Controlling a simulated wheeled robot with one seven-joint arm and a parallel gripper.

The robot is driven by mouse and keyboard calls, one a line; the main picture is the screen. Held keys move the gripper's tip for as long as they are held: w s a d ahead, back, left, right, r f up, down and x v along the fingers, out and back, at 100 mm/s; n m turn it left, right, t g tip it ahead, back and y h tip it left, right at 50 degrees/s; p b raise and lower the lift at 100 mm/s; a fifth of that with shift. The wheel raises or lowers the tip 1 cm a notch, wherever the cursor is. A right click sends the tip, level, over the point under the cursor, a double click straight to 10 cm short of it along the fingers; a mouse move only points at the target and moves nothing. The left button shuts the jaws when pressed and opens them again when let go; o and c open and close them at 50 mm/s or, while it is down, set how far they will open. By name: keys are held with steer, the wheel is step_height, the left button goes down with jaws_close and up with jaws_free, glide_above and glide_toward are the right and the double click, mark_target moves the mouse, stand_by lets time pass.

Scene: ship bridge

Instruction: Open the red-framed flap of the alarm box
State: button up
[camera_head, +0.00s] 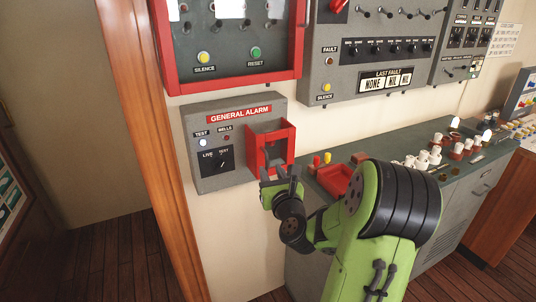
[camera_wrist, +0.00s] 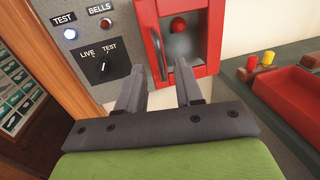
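The grey alarm box (camera_head: 235,142), labelled GENERAL ALARM, is on the wall. The red-framed flap (camera_head: 287,143) is at its right side and also shows in the wrist view (camera_wrist: 209,40). A red button (camera_wrist: 178,24) shows inside the frame. I cannot tell for sure whether the flap is fully shut. My gripper (camera_head: 280,178) is just below and in front of the flap. In the wrist view my gripper (camera_wrist: 162,72) has its two fingers apart with nothing between them. The left fingertip is near the frame's left edge, the right one before its lower part. Contact is unclear.
A LIVE/TEST knob (camera_wrist: 104,65) is on the box, left of the flap. A console (camera_head: 420,185) with a red tray (camera_head: 335,178) and several knobs stands to the right. A larger red-framed panel (camera_head: 228,84) hangs above. Wooden trim (camera_head: 150,130) runs at left.

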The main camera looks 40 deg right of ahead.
mark_target(267, 163)
steer(key=x, duration=0.4)
steer(key=shift+w+p, duration=0.15)
steer(key=shift+p, duration=0.25)
jaws_close()
stand_by(1.0)
